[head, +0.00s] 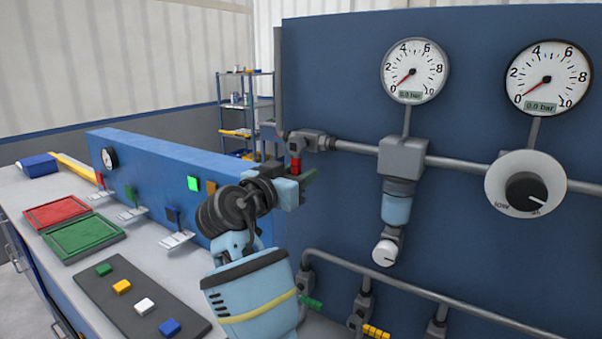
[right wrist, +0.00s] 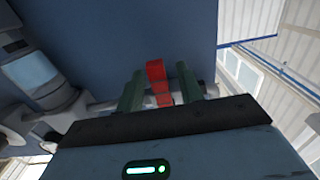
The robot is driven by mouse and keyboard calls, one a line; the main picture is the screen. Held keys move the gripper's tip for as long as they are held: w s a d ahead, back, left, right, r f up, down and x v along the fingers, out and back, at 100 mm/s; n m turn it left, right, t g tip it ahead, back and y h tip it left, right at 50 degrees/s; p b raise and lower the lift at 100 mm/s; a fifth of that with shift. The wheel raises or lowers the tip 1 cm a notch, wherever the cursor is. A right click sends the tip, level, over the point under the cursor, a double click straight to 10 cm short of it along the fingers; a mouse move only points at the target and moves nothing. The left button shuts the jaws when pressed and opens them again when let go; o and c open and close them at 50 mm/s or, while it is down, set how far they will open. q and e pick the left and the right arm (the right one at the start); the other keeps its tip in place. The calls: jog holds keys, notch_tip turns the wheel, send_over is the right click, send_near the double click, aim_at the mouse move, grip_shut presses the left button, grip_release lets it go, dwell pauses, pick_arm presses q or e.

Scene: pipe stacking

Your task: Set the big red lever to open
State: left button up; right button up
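The big red lever (head: 295,163) hangs from a grey valve fitting (head: 307,141) at the left end of the upper pipe on the blue panel. In the right wrist view the lever (right wrist: 156,71) is between the two green fingers of my right gripper (right wrist: 161,84). Narrow gaps show between the lever and the fingers, so the gripper is open around it. In the head view my right gripper (head: 306,184) is at the lever, and its body hides part of that area. My left gripper is not in view.
Two gauges (head: 414,71) (head: 548,78), a black knob (head: 526,190) and a blue filter bowl (head: 397,200) are right of the lever. Lower pipes (head: 430,290) carry smaller valves. A bench at left holds red and green trays (head: 58,211) (head: 85,238) and a strip of coloured blocks.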

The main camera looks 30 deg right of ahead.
jog(key=shift+a, duration=0.15)
jog(key=shift+c, duration=0.5)
grip_shut()
